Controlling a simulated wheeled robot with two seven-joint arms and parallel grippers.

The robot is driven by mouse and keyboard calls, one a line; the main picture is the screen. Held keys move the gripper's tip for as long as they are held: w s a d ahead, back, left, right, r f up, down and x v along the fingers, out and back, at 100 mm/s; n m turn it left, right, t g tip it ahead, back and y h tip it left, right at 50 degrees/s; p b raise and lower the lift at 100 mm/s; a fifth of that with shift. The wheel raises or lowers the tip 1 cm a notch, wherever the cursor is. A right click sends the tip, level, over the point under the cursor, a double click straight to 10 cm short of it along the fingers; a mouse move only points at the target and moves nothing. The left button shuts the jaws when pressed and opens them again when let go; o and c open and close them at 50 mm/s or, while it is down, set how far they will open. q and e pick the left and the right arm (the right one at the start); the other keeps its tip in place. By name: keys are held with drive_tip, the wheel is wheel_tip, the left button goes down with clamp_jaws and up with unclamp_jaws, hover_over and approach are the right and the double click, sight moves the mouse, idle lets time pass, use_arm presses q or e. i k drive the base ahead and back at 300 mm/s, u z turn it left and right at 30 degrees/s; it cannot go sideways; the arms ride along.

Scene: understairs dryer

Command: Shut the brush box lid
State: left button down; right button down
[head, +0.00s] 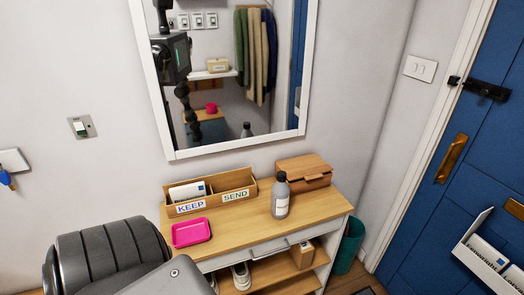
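A brown wooden box (305,180), which looks like the brush box, stands at the back right of the wooden console table, near the wall. Its lid (303,164) lies over the top and looks down or nearly down; I cannot tell whether it is fully shut. A small dark mark shows on its front. No brush is visible. Neither of my grippers is in view; only large grey parts of my body show at the lower left.
A grey bottle (281,200) stands just in front of the box. The KEEP/SEND tray (241,183) holds envelopes at its left. A pink dish (191,233) sits at the left of the table (245,223). A mirror (238,147) hangs above; a teal bin (349,246) stands right.

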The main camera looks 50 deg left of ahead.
sight(310, 166)
drive_tip(key=u, duration=1.65)
drive_tip(key=i, duration=1)
